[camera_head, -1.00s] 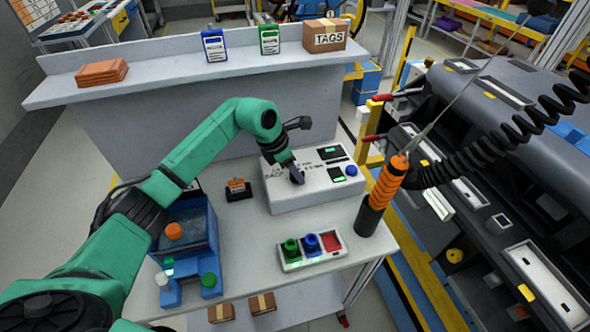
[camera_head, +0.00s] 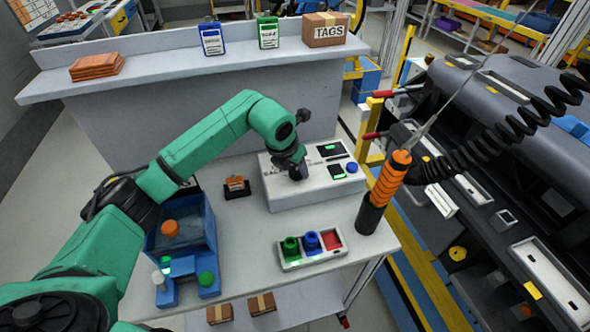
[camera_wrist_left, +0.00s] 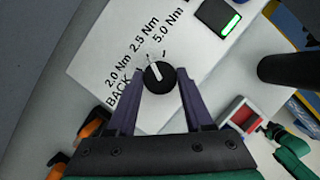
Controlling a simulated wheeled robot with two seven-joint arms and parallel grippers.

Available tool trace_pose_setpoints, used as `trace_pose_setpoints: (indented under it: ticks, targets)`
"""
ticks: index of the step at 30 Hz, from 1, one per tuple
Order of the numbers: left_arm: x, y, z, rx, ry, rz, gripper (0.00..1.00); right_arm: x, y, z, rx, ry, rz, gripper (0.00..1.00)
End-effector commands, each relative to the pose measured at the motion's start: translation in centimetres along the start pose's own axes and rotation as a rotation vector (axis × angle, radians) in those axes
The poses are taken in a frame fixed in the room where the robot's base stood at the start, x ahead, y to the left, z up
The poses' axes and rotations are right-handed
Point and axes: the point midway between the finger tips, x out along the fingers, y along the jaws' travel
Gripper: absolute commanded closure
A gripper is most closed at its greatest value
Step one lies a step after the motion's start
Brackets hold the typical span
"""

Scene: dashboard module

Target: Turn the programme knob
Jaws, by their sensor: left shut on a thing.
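The programme knob (camera_wrist_left: 159,75) is a round black dial with a white pointer line, on top of a white box (camera_head: 318,192). Torque labels and the word BACK are printed beside it. In the wrist view the pointer slants up and left, towards the labels. My left gripper (camera_wrist_left: 160,80) has its two purple fingers on either side of the knob, shut on it. In the head view the left gripper (camera_head: 297,173) comes down on the box top and hides the knob. My right gripper shows in neither view.
A black holder with an orange-gripped tool (camera_head: 388,182) stands right of the box. In front lies a tray (camera_head: 290,265) with green and blue pieces and a red pocket. A blue bin (camera_head: 152,240) stands left. A shelf (camera_head: 160,72) runs behind.

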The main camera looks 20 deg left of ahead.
Motion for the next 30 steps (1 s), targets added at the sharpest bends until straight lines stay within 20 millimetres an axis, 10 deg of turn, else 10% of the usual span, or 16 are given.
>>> trace_pose_setpoints:
  ticks: [30]
  targets:
    - [-0.1,-0.4,0.4,-0.697,-0.009,0.285,1.00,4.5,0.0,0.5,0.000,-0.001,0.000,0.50]
